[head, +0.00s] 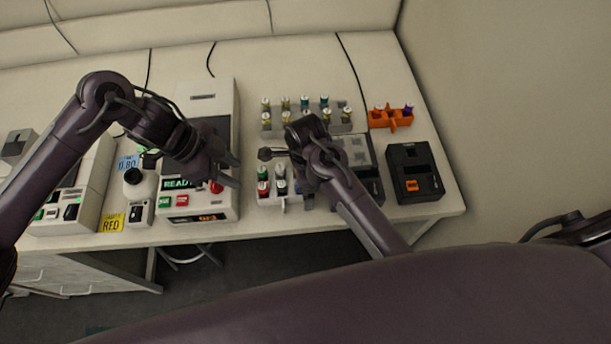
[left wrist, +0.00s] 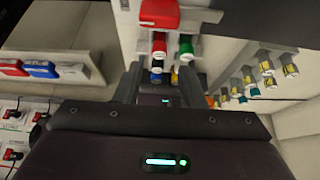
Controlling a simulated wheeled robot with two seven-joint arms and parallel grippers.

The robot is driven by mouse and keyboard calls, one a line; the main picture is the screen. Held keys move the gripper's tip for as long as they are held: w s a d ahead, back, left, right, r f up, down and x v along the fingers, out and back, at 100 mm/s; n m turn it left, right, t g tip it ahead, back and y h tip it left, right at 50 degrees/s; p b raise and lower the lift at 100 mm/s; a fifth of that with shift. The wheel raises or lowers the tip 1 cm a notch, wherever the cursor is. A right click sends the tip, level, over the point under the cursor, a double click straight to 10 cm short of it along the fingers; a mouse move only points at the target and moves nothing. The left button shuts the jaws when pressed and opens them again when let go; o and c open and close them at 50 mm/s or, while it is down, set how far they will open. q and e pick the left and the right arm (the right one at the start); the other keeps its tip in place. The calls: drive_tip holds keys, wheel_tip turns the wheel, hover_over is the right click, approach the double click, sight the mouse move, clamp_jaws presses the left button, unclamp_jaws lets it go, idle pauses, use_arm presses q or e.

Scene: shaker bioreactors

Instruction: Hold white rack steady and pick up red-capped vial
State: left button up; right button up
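The white rack (head: 268,202) stands near the table's front edge, holding several vials with coloured caps; my right arm partly covers it. A red-capped vial (left wrist: 158,46) shows in the left wrist view, beside a green-capped vial (left wrist: 186,50).
A grey rack (head: 330,128) of vials stands behind. A machine with a READY screen (head: 178,184) and red button (head: 216,187) is close under my left gripper. An orange rack (head: 390,118) and black device (head: 415,168) stand at right.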

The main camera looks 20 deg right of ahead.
drive_tip(key=shift+c, duration=0.3)
drive_tip(key=c, duration=1.1)
use_arm(q)
drive_tip(key=shift+c, duration=0.5)
use_arm(e)
drive_tip(key=shift+o, duration=0.2)
